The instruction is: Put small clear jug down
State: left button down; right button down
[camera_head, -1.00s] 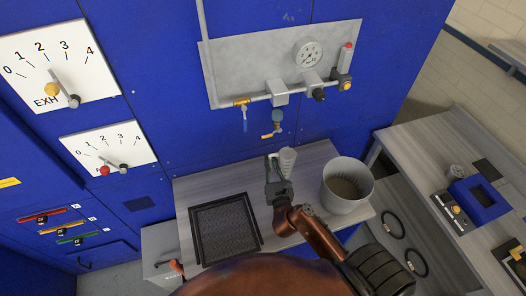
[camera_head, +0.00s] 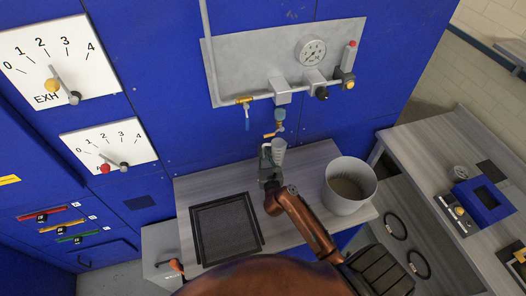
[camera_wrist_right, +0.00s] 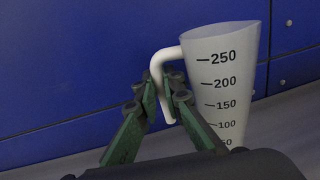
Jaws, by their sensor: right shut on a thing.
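The small clear jug (camera_head: 279,150) looks whitish and has black graduations up to 250 in the right wrist view (camera_wrist_right: 222,85). My right gripper (camera_head: 268,157) is shut on its handle at the jug's left side, and the fingers show around the handle in the wrist view (camera_wrist_right: 160,95). The jug is near upright, just below the brass tap (camera_head: 275,130) in the head view. I cannot tell whether its base touches the worktop (camera_head: 188,192), because the base is hidden. My left gripper is not in view.
A black-framed square tray (camera_head: 203,240) lies on the worktop left of my arm. A large pale bucket (camera_head: 343,207) stands at the right. The blue machine wall (camera_head: 170,60) with a pipe and pressure gauge (camera_head: 312,53) rises behind. Some worktop left of the jug is bare.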

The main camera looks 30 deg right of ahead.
jog(key=shift+w+f, duration=0.15)
jog(key=shift+f, duration=0.1)
jog(key=c, duration=2)
grip_release()
jog(key=shift+c, duration=0.2)
jog(key=v, duration=1.2)
